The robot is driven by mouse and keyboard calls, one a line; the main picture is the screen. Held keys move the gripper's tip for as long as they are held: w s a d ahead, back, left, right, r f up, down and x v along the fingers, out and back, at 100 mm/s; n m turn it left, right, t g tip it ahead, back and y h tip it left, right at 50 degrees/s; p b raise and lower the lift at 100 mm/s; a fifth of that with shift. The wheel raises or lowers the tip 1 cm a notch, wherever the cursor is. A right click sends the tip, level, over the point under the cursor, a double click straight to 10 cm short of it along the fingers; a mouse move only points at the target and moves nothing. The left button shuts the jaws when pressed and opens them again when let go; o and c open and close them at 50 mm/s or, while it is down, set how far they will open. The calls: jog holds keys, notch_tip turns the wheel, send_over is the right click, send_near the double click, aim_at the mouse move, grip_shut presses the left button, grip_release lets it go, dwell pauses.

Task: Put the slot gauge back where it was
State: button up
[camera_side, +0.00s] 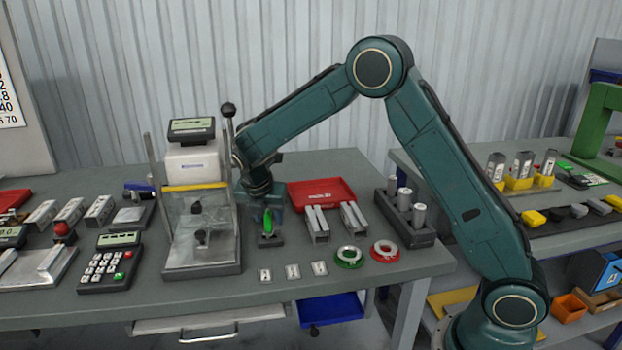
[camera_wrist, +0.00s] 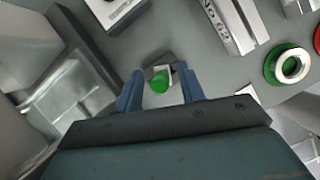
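A small upright piece with a green top, which looks like the slot gauge (camera_side: 267,224), stands on a small dark base (camera_side: 270,241) beside the clear-walled instrument. From above in the wrist view, its green end (camera_wrist: 160,82) shows with a light metal part behind it. My gripper (camera_side: 267,212) points down over it. In the wrist view its two blue fingers (camera_wrist: 161,88) are apart, one on each side of the green end, with clear gaps on both sides. The lower part of the piece is mostly hidden from above.
The clear-walled instrument (camera_side: 203,240) stands close on the left. Slotted metal blocks (camera_side: 317,224) and a red tray (camera_side: 322,194) are to the right and behind. A green ring (camera_side: 349,257), a red ring (camera_side: 385,250) and small tags (camera_side: 292,271) lie in front.

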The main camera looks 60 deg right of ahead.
jog(key=shift+r, duration=0.1)
jog(key=shift+r, duration=0.4)
jog(key=v, duration=1.2)
dwell(0.3)
jog(key=s+d+r+m+t+y, duration=0.1)
jog(key=s+r+m, duration=0.3)
jog(key=s+m, duration=0.3)
jog(key=s+d+r+m+t+y, duration=0.1)
jog(key=s+r+m, duration=0.35)
jog(key=s, duration=0.45)
jog(key=s+a+f+m+t+y, duration=0.1)
jog(key=s+f+m, duration=0.1)
jog(key=s+m, duration=0.3)
jog(key=s+a+f+m+y, duration=0.1)
jog(key=s+f+m, duration=0.1)
jog(key=s+m, duration=0.4)
jog(key=s, duration=0.4)
jog(key=shift+a+t, duration=0.3)
jog(key=shift+t, duration=0.1)
